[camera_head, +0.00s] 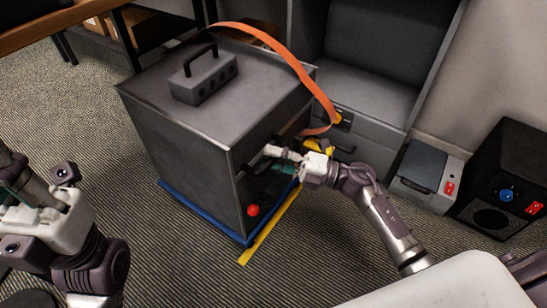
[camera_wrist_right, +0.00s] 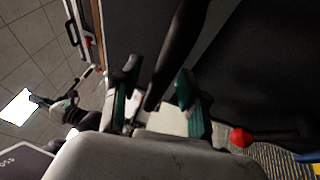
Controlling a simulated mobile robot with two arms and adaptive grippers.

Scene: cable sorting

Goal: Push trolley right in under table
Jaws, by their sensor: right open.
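The trolley is a dark grey box-shaped unit (camera_head: 170,135) standing on the floor on a blue base edge (camera_head: 205,215). The table (camera_head: 45,30), with a wooden top and dark legs, is at the upper left, apart from the trolley. My right gripper (camera_head: 278,163) is at the trolley's right-hand face, low of its top edge. In the right wrist view the right gripper (camera_wrist_right: 160,88) is open, with a black bar (camera_wrist_right: 178,50) between its fingers; whether they touch it is unclear. My left gripper (camera_head: 22,190) is at the left edge, away from the trolley; its fingers are partly cut off.
A small grey case with a handle (camera_head: 203,78) sits on the trolley. An orange strap (camera_head: 290,62) runs from the trolley top toward the grey cabinet (camera_head: 370,95). A red knob (camera_head: 253,210) and yellow floor strip (camera_head: 262,238) are near. A black box (camera_head: 505,185) stands right.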

